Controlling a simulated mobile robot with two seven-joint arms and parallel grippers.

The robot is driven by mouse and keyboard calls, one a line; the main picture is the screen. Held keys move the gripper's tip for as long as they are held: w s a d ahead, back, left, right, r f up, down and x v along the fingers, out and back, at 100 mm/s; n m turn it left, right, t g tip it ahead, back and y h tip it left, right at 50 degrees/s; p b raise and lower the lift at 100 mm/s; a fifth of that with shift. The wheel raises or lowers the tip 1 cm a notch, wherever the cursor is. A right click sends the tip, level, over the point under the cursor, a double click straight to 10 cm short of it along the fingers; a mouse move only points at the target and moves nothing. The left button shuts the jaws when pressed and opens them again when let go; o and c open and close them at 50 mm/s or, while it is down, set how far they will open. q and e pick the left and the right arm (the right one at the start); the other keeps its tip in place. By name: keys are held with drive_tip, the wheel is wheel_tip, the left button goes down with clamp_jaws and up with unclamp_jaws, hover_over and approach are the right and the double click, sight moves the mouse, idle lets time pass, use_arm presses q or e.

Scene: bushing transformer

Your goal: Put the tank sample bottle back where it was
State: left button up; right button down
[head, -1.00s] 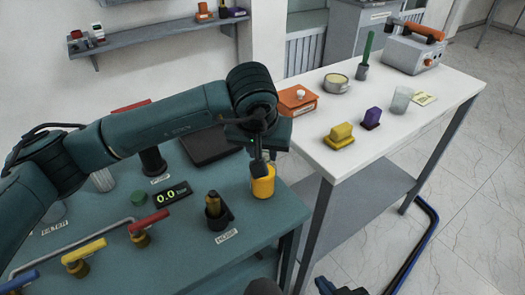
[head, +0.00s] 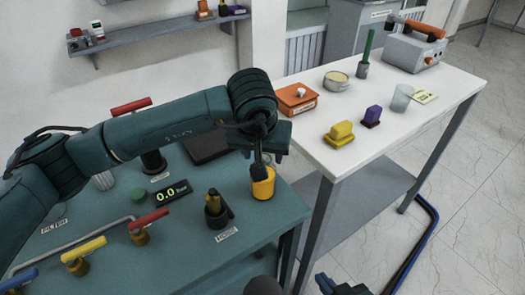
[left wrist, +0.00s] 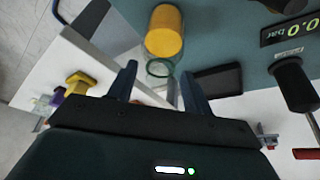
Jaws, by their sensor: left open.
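The tank sample bottle (head: 263,188), a clear jar with yellow contents, stands near the right end of the teal bench. In the left wrist view its yellow body (left wrist: 164,32) is beyond the fingers, and its clear rim (left wrist: 160,68) lies between the two fingertips in the picture. My left gripper (head: 262,160) is above the bottle, pointing down. In the left wrist view my left gripper (left wrist: 159,72) is open, its fingers apart on either side of the rim. I cannot tell whether they touch it. My right gripper (head: 338,286) shows only partly at the bottom edge.
A black holder (head: 216,212) with a label stands left of the bottle. A gauge display (head: 173,193) and coloured valve handles (head: 148,220) are further left. The white table (head: 350,150) at right carries a yellow block (head: 340,134), an orange box (head: 297,98) and a glass (head: 401,97).

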use_arm(q)
drive_tip(key=shift+r, duration=0.35)
drive_tip(key=b+v, duration=0.1)
drive_tip(key=v, duration=1)
drive_tip(key=shift+r, duration=0.3)
use_arm(e)
drive_tip(key=shift+a, duration=0.3)
use_arm(q)
drive_tip(key=shift+s+a, duration=0.1)
